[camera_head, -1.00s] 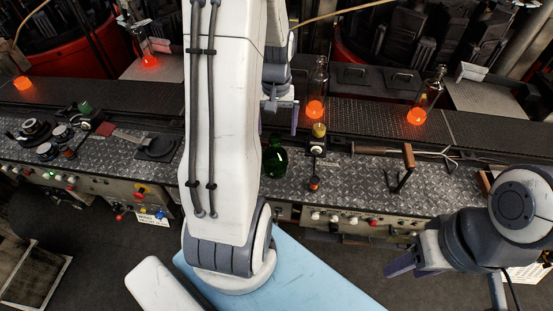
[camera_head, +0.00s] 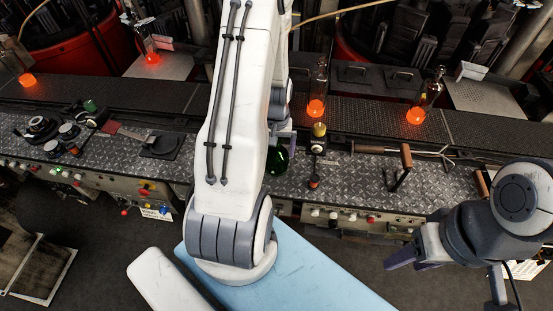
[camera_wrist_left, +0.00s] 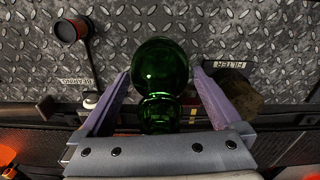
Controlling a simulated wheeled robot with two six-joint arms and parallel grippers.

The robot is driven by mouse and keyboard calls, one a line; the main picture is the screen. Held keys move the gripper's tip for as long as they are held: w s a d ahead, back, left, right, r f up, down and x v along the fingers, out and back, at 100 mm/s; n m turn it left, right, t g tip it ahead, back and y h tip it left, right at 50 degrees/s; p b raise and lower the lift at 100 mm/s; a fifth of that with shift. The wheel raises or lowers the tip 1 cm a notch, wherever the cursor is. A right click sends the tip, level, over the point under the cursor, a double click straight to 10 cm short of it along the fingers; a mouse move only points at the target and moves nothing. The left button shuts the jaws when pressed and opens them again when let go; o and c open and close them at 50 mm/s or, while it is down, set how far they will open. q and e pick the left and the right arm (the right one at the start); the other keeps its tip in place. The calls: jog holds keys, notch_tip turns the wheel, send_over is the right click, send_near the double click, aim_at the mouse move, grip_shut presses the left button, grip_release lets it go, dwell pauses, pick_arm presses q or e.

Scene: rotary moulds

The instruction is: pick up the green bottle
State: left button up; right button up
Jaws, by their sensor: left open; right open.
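The green bottle (camera_head: 278,159) stands on the metal-plate bench in the head view, partly hidden behind my left arm. In the left wrist view the green glass bottle (camera_wrist_left: 160,64) lies between the two purple fingers of my left gripper (camera_wrist_left: 161,76). That gripper is open, with a small gap visible on each side of the bottle's neck end. In the head view my left gripper (camera_head: 283,140) is at the bottle and mostly hidden by the arm. My right gripper (camera_head: 398,262) is open and empty at the lower right, away from the bench.
A yellow-topped tool (camera_head: 319,130) stands close to the right of the bottle. Glowing glass bottles (camera_head: 316,106) stand on the conveyor (camera_head: 365,118) behind. A wooden-handled tool (camera_head: 406,157) is further right. Gauges and a dark plate (camera_head: 160,146) lie to the left.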

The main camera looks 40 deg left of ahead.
pick_arm(q)
grip_shut()
jog(key=shift+w+r, duration=0.1)
jog(key=shift+r, duration=0.1)
